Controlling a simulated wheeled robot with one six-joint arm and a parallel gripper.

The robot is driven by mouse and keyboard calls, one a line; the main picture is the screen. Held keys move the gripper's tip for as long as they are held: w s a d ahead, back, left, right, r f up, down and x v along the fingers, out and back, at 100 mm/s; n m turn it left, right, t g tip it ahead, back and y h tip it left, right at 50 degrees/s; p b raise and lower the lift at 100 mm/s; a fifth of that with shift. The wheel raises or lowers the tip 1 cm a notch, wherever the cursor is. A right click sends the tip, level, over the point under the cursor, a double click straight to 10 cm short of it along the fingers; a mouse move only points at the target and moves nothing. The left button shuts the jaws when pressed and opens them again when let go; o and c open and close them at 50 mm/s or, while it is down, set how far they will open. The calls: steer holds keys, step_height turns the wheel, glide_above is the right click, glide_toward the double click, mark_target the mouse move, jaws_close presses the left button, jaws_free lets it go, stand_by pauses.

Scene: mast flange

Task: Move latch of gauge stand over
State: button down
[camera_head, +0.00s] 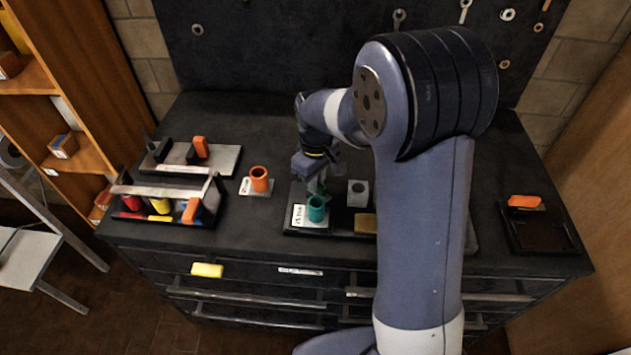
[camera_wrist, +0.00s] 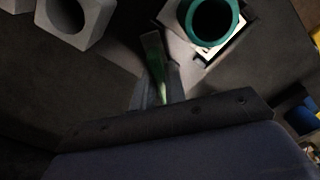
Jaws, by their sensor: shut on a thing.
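My gripper (camera_head: 316,184) points down over the dark tray of the stand in the middle of the bench. In the wrist view my gripper (camera_wrist: 157,88) is shut on a narrow green piece (camera_wrist: 156,58), which looks like the latch. The fingers hide part of it, and in the head view it is mostly hidden. A teal ring (camera_head: 317,208) sits on a white-labelled block just in front of the gripper; it also shows in the wrist view (camera_wrist: 211,22). A grey block (camera_head: 357,187) with a round hole stands to the right, apart from the fingers.
An orange ring (camera_head: 260,178) stands on a small plate to the left. A rack with coloured pieces and a plate with an orange handle (camera_head: 201,147) lie further left. A dark tray (camera_head: 540,236) with an orange piece (camera_head: 525,201) is at the right. My arm hides the bench's middle right.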

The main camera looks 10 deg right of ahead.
steer(key=n, duration=0.3)
steer(key=shift+w+n, duration=0.1)
steer(key=shift+n, duration=0.2)
steer(key=shift+w+d+n, duration=0.1)
steer(key=shift+w+n, duration=0.05)
steer(key=shift+n, duration=1.65)
steer(key=c, duration=1.4)
jaws_free()
steer(key=shift+c, duration=0.2)
steer(key=shift+b, duration=0.3)
step_height(320, 180, up, 11)
steer(key=shift+b, duration=0.35)
steer(key=shift+f, duration=0.2)
